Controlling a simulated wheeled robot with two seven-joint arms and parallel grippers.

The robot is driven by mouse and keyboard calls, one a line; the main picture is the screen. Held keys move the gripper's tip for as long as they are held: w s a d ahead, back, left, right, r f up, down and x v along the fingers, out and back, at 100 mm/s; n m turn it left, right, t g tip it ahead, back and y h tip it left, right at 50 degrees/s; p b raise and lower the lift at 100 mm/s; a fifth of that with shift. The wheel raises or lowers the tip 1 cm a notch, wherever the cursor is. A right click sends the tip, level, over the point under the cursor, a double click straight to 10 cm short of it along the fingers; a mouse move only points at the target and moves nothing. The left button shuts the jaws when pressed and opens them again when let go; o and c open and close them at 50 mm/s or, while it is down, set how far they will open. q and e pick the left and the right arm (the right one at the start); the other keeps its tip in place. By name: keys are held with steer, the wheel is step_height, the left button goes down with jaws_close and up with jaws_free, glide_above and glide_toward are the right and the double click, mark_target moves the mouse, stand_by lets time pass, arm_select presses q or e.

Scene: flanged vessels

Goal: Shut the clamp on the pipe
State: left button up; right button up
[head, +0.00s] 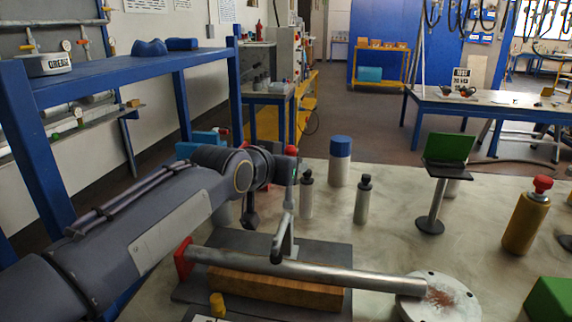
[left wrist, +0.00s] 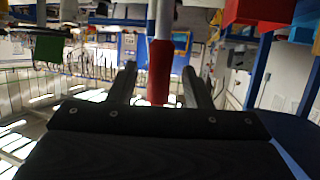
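A grey metal pipe (head: 350,277) lies over a wooden block (head: 265,288), its left end at a red piece (head: 184,258) and its right end at a round metal flange (head: 440,298). A metal clamp (head: 287,222) stands at the pipe, its lever pointing up toward my left gripper. My left gripper (head: 289,168) is above the pipe at the lever's top. In the left wrist view, the open fingers of my left gripper (left wrist: 160,75) stand either side of the clamp's red handle (left wrist: 159,72), with gaps on both sides. The clamp's lower contact is partly hidden. My right gripper is out of view.
Two small dark-capped bottles (head: 306,195), a blue-capped cylinder (head: 340,162) and a green plate on a stand (head: 449,150) are behind the pipe. A yellow bottle (head: 526,220) and green block (head: 549,299) are right. A blue shelf (head: 110,72) stands left.

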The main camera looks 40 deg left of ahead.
arm_select(q)
steer(key=p+v, duration=0.1)
steer(key=v, duration=0.6)
steer(key=shift+s, duration=0.35)
steer(key=shift+d+r, duration=0.1)
steer(key=shift+r, duration=0.05)
